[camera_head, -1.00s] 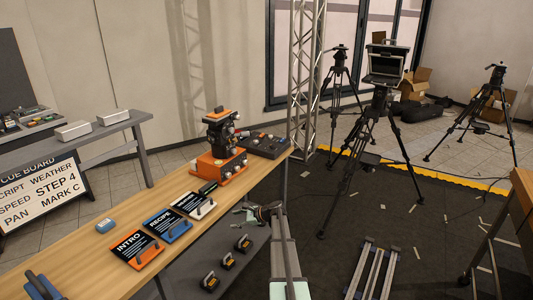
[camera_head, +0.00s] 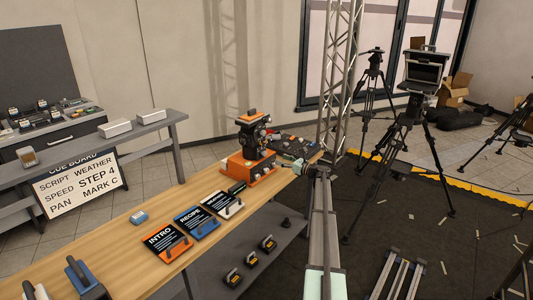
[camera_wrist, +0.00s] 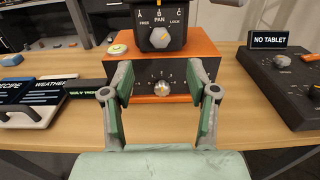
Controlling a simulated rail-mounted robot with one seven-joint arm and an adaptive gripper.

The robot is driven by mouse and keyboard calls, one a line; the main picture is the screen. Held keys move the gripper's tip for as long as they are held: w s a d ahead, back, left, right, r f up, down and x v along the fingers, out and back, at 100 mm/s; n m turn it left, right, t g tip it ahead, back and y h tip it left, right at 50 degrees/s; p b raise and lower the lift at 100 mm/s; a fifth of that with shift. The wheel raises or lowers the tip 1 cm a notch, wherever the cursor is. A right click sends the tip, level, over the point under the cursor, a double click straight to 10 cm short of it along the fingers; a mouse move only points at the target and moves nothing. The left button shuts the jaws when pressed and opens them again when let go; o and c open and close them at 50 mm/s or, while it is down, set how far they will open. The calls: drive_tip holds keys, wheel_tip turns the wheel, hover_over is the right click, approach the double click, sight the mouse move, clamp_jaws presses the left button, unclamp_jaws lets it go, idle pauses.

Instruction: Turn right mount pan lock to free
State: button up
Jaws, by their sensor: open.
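The camera mount (camera_head: 250,150), a black head on an orange base, stands at the far end of the wooden table. A silver knob (camera_wrist: 162,88) sits lower, on the dark front panel under the orange top. My gripper (camera_wrist: 164,82) is open and empty, its green-padded fingers to either side of the silver knob in the picture, below the pan knob.
Cards marked INTRO (camera_head: 166,243), RECIPE (camera_head: 197,221) and WEATHER (camera_head: 222,204) lie left of the mount. A control box (camera_wrist: 290,82) with a NO TABLET sign (camera_wrist: 270,39) stands close on the right. A truss (camera_head: 340,75) rises beyond. The cue board (camera_head: 82,185) reads PAN MARK C.

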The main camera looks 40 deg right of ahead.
sight(266, 153)
drive_tip(key=p+x, duration=0.3)
drive_tip(key=x, duration=0.7)
drive_tip(key=shift+w+a, duration=0.15)
drive_tip(key=shift+w, duration=0.2)
clamp_jaws()
